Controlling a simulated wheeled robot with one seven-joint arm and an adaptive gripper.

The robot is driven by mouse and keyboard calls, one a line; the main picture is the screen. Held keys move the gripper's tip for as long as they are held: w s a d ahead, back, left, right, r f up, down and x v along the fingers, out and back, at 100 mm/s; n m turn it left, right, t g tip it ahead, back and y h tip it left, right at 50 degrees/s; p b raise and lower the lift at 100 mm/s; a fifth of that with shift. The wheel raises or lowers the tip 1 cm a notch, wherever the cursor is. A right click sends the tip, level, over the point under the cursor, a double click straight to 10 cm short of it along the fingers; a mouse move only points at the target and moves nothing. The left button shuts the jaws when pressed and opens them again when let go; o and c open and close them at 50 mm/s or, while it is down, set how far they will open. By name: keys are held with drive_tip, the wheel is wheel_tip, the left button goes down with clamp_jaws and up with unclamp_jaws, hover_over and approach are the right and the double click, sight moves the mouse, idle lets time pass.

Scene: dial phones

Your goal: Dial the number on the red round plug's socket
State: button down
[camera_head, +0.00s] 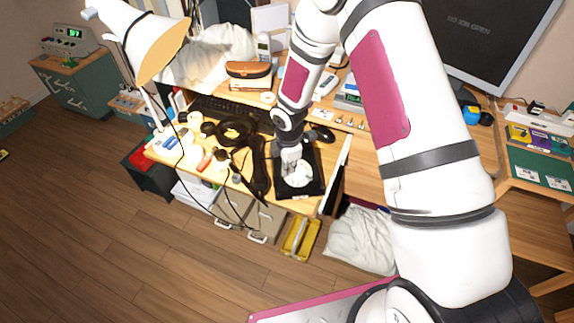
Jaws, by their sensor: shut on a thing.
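My gripper (291,166) reaches down over a flat black panel (284,188) at the front of the wooden desk. A white round dial-like disc (300,180) lies on the panel, right at my fingertips. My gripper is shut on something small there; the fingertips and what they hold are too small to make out. A small red-orange object (204,162) lies on the desk to the left; I cannot tell whether it is a plug. A light cordless handset (264,46) stands at the back. No socket number is readable.
A desk lamp (150,42) stands at the left. Black cables and a dark coiled thing (236,131) lie left of the panel. A keyboard (225,110) and brown case (248,70) are behind. A monitor (490,35) is at the right. My arm hides part of the desk.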

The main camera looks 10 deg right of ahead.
drive_tip(key=shift+w, duration=0.1)
drive_tip(key=shift+w+d+r, duration=0.15)
drive_tip(key=shift+w+r, duration=0.1)
drive_tip(key=shift+w, duration=0.2)
drive_tip(key=shift+w+b, duration=0.1)
drive_tip(key=shift+b, duration=0.2)
drive_tip(key=shift+w+d+r, duration=0.2)
drive_tip(key=shift+w+d, duration=0.15)
drive_tip(key=shift+d, duration=0.1)
drive_tip(key=shift+w+d+r+b, duration=0.15)
drive_tip(key=shift+w+d+b, duration=0.2)
drive_tip(key=shift+d, duration=0.2)
drive_tip(key=shift+w+d+r, duration=0.1)
drive_tip(key=shift+d, duration=0.5)
